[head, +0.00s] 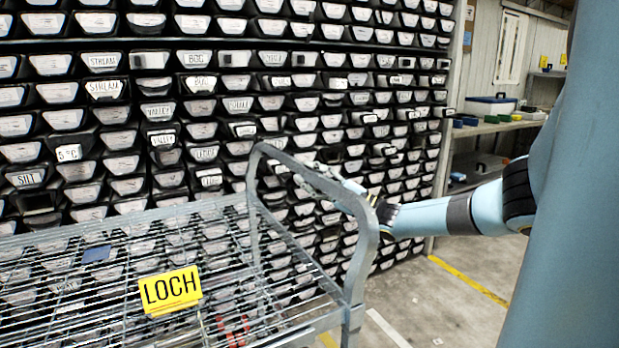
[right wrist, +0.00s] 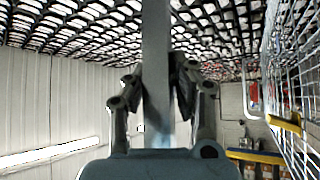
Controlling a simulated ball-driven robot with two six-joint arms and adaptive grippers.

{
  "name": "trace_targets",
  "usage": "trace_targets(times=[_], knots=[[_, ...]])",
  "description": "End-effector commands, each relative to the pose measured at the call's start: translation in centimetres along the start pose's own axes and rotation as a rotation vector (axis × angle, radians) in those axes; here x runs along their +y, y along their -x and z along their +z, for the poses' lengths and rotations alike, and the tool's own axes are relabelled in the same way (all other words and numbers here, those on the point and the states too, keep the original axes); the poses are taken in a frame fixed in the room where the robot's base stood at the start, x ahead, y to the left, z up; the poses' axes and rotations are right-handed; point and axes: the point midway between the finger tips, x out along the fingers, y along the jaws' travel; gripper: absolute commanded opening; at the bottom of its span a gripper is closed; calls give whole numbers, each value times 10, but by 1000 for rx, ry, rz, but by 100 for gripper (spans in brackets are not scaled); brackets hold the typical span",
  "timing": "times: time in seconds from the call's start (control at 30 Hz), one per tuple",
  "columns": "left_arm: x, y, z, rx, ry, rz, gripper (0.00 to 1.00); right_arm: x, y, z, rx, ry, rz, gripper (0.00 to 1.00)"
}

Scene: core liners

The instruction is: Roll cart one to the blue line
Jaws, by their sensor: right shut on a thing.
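A grey wire-shelf cart (head: 225,220) stands in the lower left and middle of the head view. A yellow sign reading LOCH (head: 170,291) is on it; I see no number one. The cart's bent tube handle (head: 366,255) rises at its right end. My right gripper (head: 325,180) is at the handle's top bar, shut on it. In the right wrist view the handle bar (right wrist: 156,50) runs between the two fingers (right wrist: 160,95). My left gripper is out of view. No blue line shows on the visible floor.
A tall wall of labelled core trays (head: 210,100) stands close behind the cart. A yellow floor line (head: 470,281) and a white one (head: 388,328) lie right of the cart. Shelving (head: 500,128) with boxes stands at the back right. The floor between shows bare.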

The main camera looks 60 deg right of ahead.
Motion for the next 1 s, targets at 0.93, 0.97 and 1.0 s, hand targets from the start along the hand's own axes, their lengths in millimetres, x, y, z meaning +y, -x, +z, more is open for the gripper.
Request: trace_targets(times=[0.93,0.97,1.0], knots=[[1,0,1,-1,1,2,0,-2,66,0,0,0,-4,47],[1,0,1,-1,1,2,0,-3,73,0,0,-1,-4,47],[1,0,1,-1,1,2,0,-3,81,0,0,-1,-4,47]])
